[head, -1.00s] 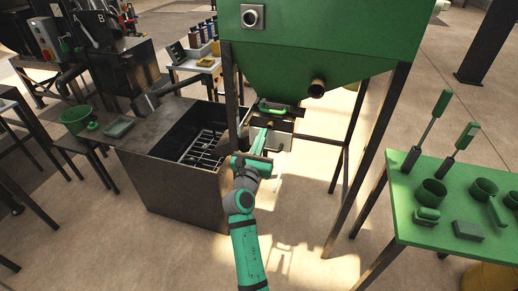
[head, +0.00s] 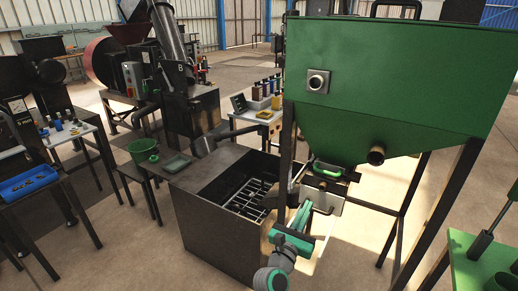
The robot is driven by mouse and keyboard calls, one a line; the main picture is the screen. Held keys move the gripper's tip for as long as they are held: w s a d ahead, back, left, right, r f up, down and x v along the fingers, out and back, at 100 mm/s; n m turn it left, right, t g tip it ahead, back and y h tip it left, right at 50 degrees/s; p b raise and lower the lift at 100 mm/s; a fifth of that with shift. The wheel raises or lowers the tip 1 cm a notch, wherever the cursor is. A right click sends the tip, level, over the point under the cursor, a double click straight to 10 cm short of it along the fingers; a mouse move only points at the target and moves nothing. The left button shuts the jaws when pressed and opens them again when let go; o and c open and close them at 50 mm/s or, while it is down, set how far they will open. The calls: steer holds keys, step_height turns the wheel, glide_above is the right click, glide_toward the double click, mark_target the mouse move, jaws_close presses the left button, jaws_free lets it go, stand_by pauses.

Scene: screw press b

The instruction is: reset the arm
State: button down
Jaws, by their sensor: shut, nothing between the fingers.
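My arm reaches up from the bottom of the head view. My gripper (head: 304,211) is shut and empty, just below and left of the green hopper's (head: 390,90) outlet. A green-handled part (head: 327,169) sits under the hopper above my gripper, with a pale metal plate (head: 325,198) below it. My gripper appears apart from the green handle; whether it touches the plate or the hopper leg I cannot tell.
An open dark metal bin (head: 215,228) with a grate inside stands close left of my gripper. A green bucket (head: 143,151) stands on a small table at left. Open floor (head: 350,265) lies below the hopper.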

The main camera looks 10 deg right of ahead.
steer(key=s+a+f+m+y, duration=0.8)
steer(key=s+a+f+m, duration=0.3)
steer(key=s+a+f, duration=0.9)
steer(key=s+a+f+m+y, duration=0.1)
steer(key=s+a+m+y, duration=0.15)
steer(key=s, duration=0.45)
steer(key=s+a+f+m+y, duration=0.1)
steer(key=s+a+f+m, duration=0.1)
steer(key=s+m, duration=0.3)
steer(key=s+r+m, duration=0.3)
steer(key=s+m, duration=0.1)
steer(key=s, duration=0.4)
steer(key=s+a+r+m+y, duration=0.1)
steer(key=s+r+m, duration=0.2)
steer(key=s+m, duration=0.2)
steer(key=v, duration=0.3)
steer(key=shift+s+a+f, duration=0.2)
steer(key=shift+f, duration=0.15)
